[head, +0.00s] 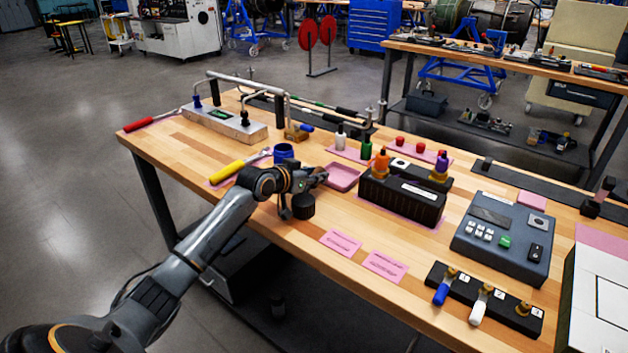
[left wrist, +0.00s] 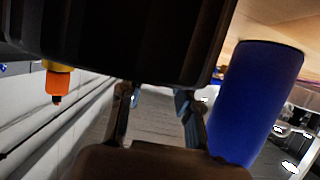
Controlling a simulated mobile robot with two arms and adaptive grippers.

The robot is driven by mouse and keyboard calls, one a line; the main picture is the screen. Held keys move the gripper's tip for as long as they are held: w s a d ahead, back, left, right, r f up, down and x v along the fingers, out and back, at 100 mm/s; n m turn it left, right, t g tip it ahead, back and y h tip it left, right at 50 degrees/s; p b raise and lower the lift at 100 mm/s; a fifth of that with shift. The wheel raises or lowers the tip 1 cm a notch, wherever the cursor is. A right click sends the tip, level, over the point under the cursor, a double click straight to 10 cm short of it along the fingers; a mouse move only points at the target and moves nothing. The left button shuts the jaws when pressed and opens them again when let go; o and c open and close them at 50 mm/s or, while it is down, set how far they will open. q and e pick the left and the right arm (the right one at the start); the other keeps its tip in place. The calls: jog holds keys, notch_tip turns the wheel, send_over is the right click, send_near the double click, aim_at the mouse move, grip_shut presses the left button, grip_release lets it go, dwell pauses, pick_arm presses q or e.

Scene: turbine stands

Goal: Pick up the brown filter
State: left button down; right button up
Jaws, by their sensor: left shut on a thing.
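The brown filter (head: 303,206) shows in the head view as a small, very dark cylinder hanging directly below my left gripper (head: 303,190). In the left wrist view, which is upside down, the filter (left wrist: 115,40) fills the top as a dark, round body. The two fingers of my left gripper (left wrist: 157,95) reach it and are shut on it; the contact itself is partly hidden. The filter is near the table's front edge and looks raised above the wood. My right gripper is in neither view.
A blue cup (head: 284,153) stands close behind my left gripper. A pink tray (head: 343,178) is just to its right, then a black block (head: 401,200) with orange and purple-topped parts. Two pink cards (head: 384,265) lie in front. Bare wood (head: 290,232) lies below the gripper.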

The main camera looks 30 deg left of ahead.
pick_arm(q)
jog(key=s+d+r+b, duration=0.2)
jog(key=s+d+r, duration=0.1)
jog(key=s+r, duration=0.8)
jog(key=s, duration=0.2)
jog(key=shift+s+d+r, duration=0.3)
jog(key=shift+d, duration=0.1)
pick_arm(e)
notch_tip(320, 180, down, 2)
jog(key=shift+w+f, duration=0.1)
